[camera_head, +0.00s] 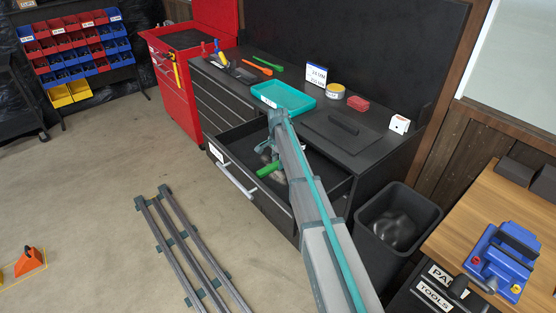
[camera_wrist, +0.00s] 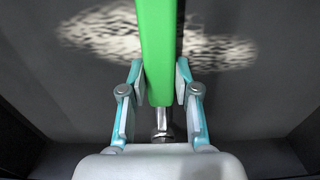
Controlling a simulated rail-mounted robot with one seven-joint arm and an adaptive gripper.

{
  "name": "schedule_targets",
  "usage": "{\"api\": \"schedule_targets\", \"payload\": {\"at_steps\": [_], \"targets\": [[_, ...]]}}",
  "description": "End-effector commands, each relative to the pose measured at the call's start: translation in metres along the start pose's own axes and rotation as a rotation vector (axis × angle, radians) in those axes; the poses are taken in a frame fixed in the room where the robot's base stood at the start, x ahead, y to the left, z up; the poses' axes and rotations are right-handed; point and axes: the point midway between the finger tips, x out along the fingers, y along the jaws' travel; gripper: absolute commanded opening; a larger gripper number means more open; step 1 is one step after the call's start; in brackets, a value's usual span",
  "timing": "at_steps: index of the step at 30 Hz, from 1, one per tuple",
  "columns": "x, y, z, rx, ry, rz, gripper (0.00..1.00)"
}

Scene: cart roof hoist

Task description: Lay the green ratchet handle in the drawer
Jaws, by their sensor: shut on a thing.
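The green ratchet handle (camera_head: 267,169) is in my gripper (camera_head: 277,166), over the open drawer (camera_head: 322,172) of the dark workbench. In the wrist view the green handle (camera_wrist: 156,50) runs up the picture between both fingers of my gripper (camera_wrist: 160,90), which are shut on it. I cannot tell whether the handle touches the floor. My arm hides part of the drawer in the head view.
The bench top holds a teal tray (camera_head: 283,97), a tin (camera_head: 335,90), a red item (camera_head: 358,103), another green tool (camera_head: 267,68) and an orange tool (camera_head: 257,66). A dark bin (camera_head: 395,225) stands right of the drawer. Metal rails (camera_head: 185,245) lie on the floor in front.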

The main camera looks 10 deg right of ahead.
Motion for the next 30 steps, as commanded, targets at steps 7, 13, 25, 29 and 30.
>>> {"api": "schedule_targets", "payload": {"at_steps": [7, 13, 25, 29, 30], "targets": [[0.0029, 0.0004, 0.0004, 0.000, 0.001, -0.001, 0.00], [0.0068, 0.0003, 0.0005, 0.000, 0.001, 0.000, 0.00], [0.0059, 0.0004, 0.0006, 0.000, 0.000, 0.000, 0.56], [0.0020, 0.0003, 0.0006, 0.000, 0.001, -0.001, 0.56], [0.0012, 0.0002, 0.0005, 0.000, 0.001, -0.001, 0.56]]}}
